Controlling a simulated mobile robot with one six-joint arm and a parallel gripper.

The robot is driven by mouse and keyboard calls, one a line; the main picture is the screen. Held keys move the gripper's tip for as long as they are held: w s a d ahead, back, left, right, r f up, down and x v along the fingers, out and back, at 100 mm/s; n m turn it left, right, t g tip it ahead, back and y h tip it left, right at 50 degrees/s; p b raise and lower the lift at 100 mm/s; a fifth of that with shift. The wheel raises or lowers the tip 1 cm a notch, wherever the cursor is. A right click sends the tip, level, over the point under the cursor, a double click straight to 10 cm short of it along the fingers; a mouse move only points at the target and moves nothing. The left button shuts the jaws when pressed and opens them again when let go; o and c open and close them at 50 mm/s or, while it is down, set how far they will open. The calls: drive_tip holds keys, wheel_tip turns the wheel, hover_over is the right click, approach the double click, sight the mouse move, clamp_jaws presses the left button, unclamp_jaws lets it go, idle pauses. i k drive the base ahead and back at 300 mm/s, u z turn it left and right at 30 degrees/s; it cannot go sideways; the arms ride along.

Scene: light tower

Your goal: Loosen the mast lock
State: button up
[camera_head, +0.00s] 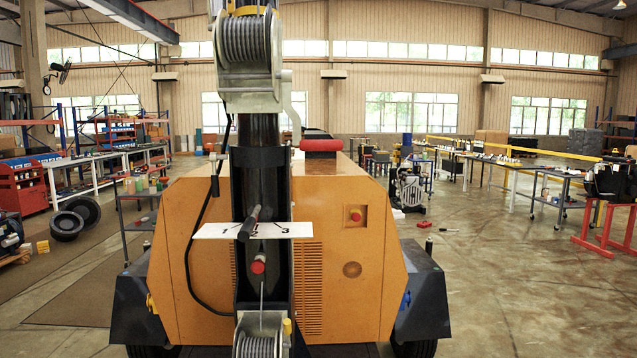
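The light tower's black mast (259,165) stands upright in front of its orange body. A white plate (290,230) marked with numbers crosses the mast. A black-handled lever (249,222) sits at the plate, tilted with its upper end to the right. Below it, a red knob (258,267) sticks out from the mast. I cannot tell for sure which of these is the mast lock. My gripper is not in view.
A cable winch (246,38) is on the upper mast and another winch (259,344) is at the bottom. A red stop button (356,216) is on the orange body (345,290). The floor (530,290) to the right is mostly clear; workbenches stand farther back.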

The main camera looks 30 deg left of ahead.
sight(214, 157)
drive_tip(key=z, duration=0.05)
drive_tip(key=k, duration=1.25)
drive_tip(key=u, duration=2)
drive_tip(key=i, duration=0.95)
